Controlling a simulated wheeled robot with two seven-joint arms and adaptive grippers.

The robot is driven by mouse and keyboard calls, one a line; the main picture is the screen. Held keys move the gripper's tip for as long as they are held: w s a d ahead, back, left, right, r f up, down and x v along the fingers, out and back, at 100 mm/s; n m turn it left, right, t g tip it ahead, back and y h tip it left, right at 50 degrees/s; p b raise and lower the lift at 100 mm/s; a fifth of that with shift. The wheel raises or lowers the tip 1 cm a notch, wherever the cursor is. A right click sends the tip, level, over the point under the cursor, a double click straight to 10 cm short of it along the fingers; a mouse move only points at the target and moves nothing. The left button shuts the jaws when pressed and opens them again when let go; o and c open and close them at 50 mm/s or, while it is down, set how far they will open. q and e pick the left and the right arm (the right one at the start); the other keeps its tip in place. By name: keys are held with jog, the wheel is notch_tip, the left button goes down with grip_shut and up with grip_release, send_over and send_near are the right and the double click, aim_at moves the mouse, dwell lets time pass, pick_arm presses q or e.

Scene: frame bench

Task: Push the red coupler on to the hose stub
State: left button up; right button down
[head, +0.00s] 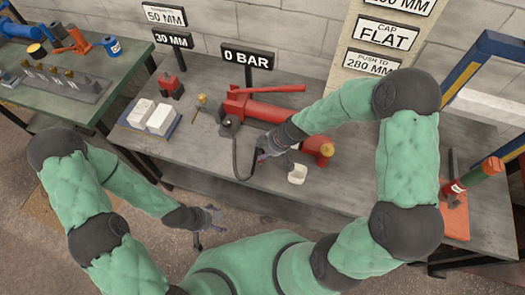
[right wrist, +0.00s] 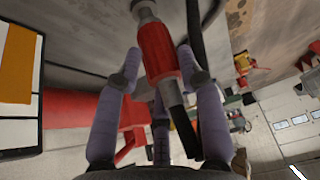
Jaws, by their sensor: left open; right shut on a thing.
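The red coupler (right wrist: 158,52) is between the fingers of my right gripper (right wrist: 157,66) in the right wrist view, with a black hose (right wrist: 177,100) running from its near end. A grey metal piece (right wrist: 145,10) shows at its far end; I cannot tell whether this is the hose stub or part of the coupler. My left gripper (head: 212,214) is open and empty, in front of the bench edge.
A red hand pump (head: 262,108) stands on the grey bench behind my right gripper, with a black hose (head: 236,155) hanging in front. A red cylinder (head: 314,147) is close to its right. White blocks (head: 161,119) on a tray and a "0 BAR" sign (head: 248,57) stand further back.

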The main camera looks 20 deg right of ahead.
jog(key=shift+f+b, duration=1.15)
jog(key=shift+b, duration=0.2)
jog(key=c, duration=0.7)
grip_release()
jog(key=v, duration=1.2)
